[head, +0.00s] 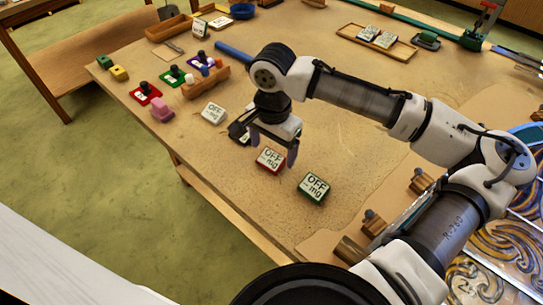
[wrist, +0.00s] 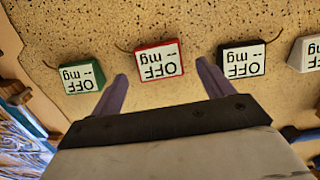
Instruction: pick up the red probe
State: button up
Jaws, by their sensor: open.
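A red box with a white face reading "OFF -- mg" (head: 270,159) lies on the table below my gripper. In the wrist view the red box (wrist: 159,62) shows between the two fingertips, with a thin curved wire at its far side. A red pad with a black knob and white label (head: 145,93) stands at the table's left. I cannot tell which red item is the probe. My gripper (head: 273,148) is open and empty, pointing down above the red box; its fingers also show in the wrist view (wrist: 162,72). I see no contact with the box.
Similar boxes flank it: green (head: 314,187), black (head: 238,132) and white (head: 213,112). Green (head: 175,76) and purple (head: 198,58) pads, a pink block (head: 162,110) and a wooden rack (head: 205,82) stand at the left. The table's middle right is clear.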

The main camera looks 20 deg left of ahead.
jog(key=shift+f, duration=1.15)
jog(key=c, duration=1.1)
jog(key=shift+r, duration=0.1)
